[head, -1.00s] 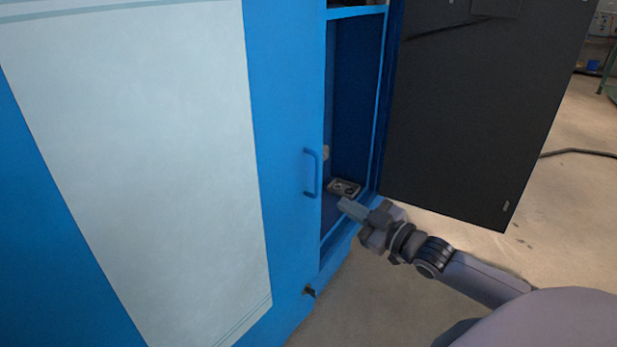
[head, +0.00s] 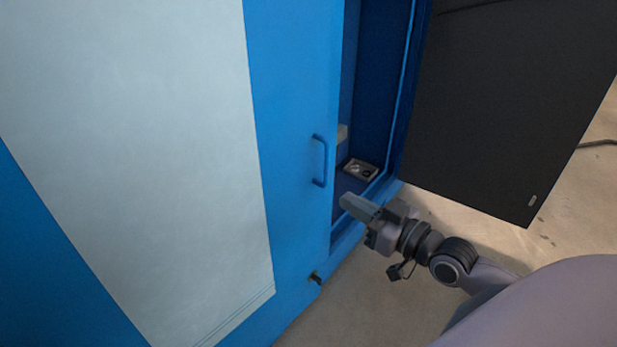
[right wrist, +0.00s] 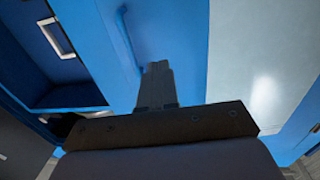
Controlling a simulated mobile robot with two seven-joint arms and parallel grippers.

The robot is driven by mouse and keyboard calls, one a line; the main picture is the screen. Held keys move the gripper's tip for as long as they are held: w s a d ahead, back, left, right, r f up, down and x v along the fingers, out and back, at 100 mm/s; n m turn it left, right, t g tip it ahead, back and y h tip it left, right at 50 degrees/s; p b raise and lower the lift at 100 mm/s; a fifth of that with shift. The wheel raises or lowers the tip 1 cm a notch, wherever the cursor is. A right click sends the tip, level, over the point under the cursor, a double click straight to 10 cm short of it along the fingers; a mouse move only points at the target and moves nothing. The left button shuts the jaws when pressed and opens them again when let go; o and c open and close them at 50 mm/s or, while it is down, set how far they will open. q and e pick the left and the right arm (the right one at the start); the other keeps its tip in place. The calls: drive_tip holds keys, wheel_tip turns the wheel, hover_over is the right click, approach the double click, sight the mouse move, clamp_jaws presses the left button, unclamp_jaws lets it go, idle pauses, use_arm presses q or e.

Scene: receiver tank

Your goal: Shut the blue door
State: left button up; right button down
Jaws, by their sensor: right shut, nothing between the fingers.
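The blue door (head: 290,110) carries a large pale panel (head: 140,150) and a blue bar handle (head: 321,161) near its right edge. To the right of that edge, a tall opening (head: 378,90) shows the dark blue inside, so the door stands partly open. My right gripper (head: 348,202) is shut and empty, low in front of the opening, right of and below the handle. In the right wrist view its closed fingers (right wrist: 157,72) point toward the door, with the handle (right wrist: 128,38) just up and left of them; contact cannot be told. My left gripper is not in view.
A dark grey panel (head: 510,100) stands out at the right of the opening. A small grey tray-like part (head: 361,170) lies inside on the floor of the opening. A small dark fitting (head: 315,278) sticks out low on the blue front. Bare floor (head: 345,310) lies in front.

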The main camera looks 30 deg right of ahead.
sight(297, 171)
drive_tip(key=b+x, duration=0.1)
drive_tip(key=x, duration=1)
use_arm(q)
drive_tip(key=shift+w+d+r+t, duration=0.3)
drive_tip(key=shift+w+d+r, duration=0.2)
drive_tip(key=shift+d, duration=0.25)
use_arm(e)
drive_tip(key=shift+w+a, duration=0.1)
drive_tip(key=shift+w, duration=0.4)
